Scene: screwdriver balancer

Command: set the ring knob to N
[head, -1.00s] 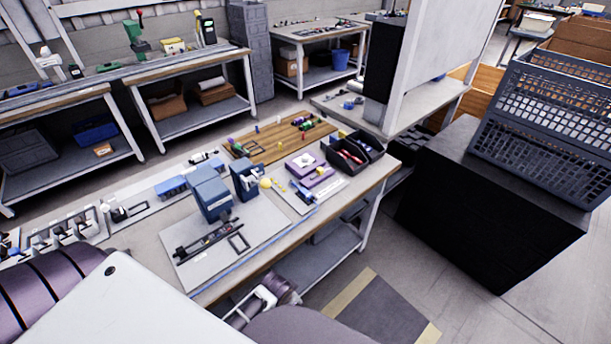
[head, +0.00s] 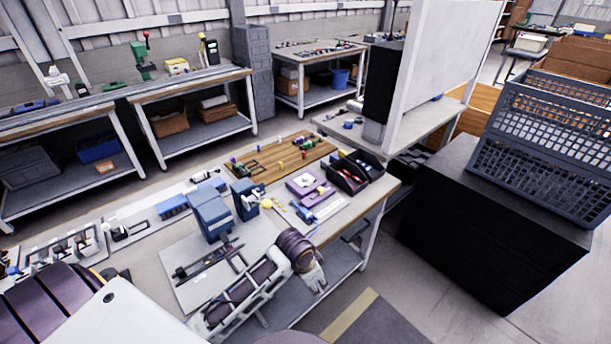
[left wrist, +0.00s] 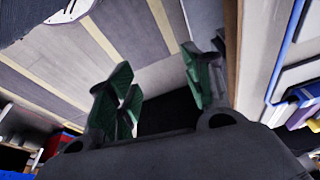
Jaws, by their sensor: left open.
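No ring knob or N mark is clear at this size. A dark elongated tool (head: 208,260) lies on a pale grey board (head: 183,288) at the front of the workbench. Two blue upright devices (head: 211,215) (head: 246,198) stand behind it. My left arm reaches over the bench's front edge, with its wrist right of the board; the fingers are too small to tell in the head view. In the left wrist view my left gripper (left wrist: 160,88) is open, its green-padded fingers apart with nothing between them. My right gripper is not in view.
A black bin (head: 351,180) and a purple block (head: 308,187) are at the bench's right. A wooden board (head: 280,160) with small parts lies at the back. A black cabinet (head: 480,225) carrying grey crates (head: 545,145) stands to the right, beyond open floor.

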